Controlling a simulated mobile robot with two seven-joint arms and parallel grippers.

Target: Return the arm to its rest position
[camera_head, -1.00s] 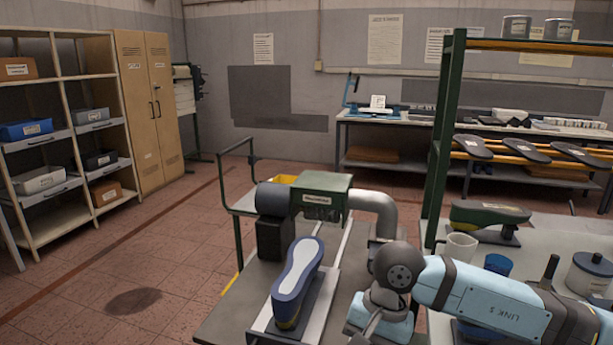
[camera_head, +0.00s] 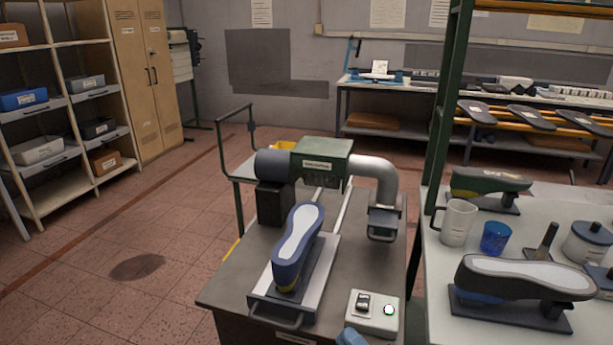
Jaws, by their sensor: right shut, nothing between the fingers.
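Only a small light blue piece of my arm (camera_head: 351,337) shows at the bottom edge, just below the switch box. No gripper fingers can be seen, and the rest of the arm is out of the frame. A blue shoe last with a pale sole (camera_head: 297,246) lies sole up on a metal plate on the grey machine table (camera_head: 228,290). A dark shoe last with a pale sole (camera_head: 525,275) rests on a stand on the light bench at the right. Neither last is touched by anything of mine in view.
A green machine (camera_head: 322,160) with a bent grey pipe (camera_head: 380,180) stands behind the blue last. A switch box (camera_head: 373,312) with a lit green button sits at the table's front. A white jug (camera_head: 457,222), blue cup (camera_head: 496,238) and lidded pot (camera_head: 588,243) stand on the bench.

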